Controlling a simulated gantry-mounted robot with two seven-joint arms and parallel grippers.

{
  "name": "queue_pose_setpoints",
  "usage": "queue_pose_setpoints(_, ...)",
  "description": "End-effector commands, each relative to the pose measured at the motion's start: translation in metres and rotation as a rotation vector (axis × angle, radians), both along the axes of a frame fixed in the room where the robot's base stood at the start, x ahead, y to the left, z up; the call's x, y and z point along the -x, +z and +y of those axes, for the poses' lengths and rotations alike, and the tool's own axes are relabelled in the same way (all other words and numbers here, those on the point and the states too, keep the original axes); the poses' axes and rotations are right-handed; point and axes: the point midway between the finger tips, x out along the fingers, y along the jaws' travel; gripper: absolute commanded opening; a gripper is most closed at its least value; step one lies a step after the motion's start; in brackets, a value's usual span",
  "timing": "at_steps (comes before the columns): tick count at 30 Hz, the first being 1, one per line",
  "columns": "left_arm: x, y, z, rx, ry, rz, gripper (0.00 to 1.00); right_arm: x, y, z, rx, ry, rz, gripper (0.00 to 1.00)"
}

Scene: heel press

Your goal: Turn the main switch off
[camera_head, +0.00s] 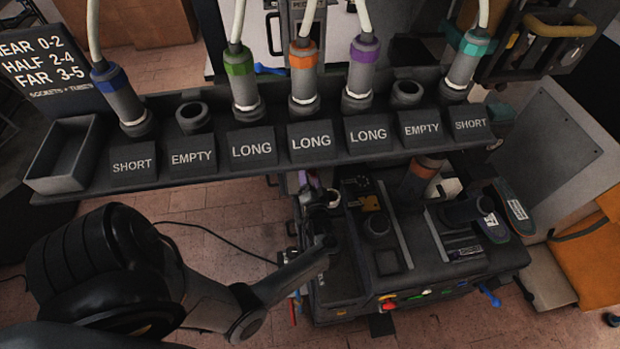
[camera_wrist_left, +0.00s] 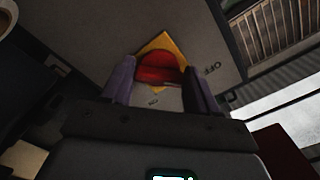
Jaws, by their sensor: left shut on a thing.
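The main switch (camera_wrist_left: 158,70) shows in the left wrist view as a red knob on a yellow plate, set in a dark grey panel (camera_wrist_left: 205,35). The word OFF is printed on the panel to the right of the knob. My left gripper (camera_wrist_left: 160,88) has one finger on each side of the knob and is shut on it. The knob's lower part is partly hidden between the fingers. In the head view my left arm (camera_head: 215,305) reaches from the lower left to the machine's left side. I cannot make out the switch there. My right gripper is not in view.
A dark rack (camera_head: 310,150) with labelled sockets and several cabled plugs spans the head view above the machine (camera_head: 420,265). An empty tray (camera_head: 62,155) is at the rack's left end. An orange box (camera_head: 590,255) stands at the right. Brick floor shows around.

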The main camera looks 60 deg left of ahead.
Motion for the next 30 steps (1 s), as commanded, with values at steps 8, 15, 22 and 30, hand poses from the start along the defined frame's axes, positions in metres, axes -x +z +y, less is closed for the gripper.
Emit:
queue_pose_setpoints(8, 0.0000, -0.0011, 0.0001, 0.026, 0.000, -0.067, 0.29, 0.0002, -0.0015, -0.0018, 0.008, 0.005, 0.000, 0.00)
queue_pose_setpoints(15, -0.0001, -0.0011, 0.0001, 0.030, 0.000, -0.078, 0.29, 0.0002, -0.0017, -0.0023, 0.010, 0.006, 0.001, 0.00)
queue_pose_setpoints(22, -0.0001, -0.0011, 0.0001, 0.030, -0.001, -0.077, 0.61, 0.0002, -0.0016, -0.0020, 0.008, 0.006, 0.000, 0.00)
queue_pose_setpoints(30, -0.0002, -0.0008, -0.0001, 0.029, 0.000, -0.077, 0.85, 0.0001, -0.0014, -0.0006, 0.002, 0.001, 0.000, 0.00)
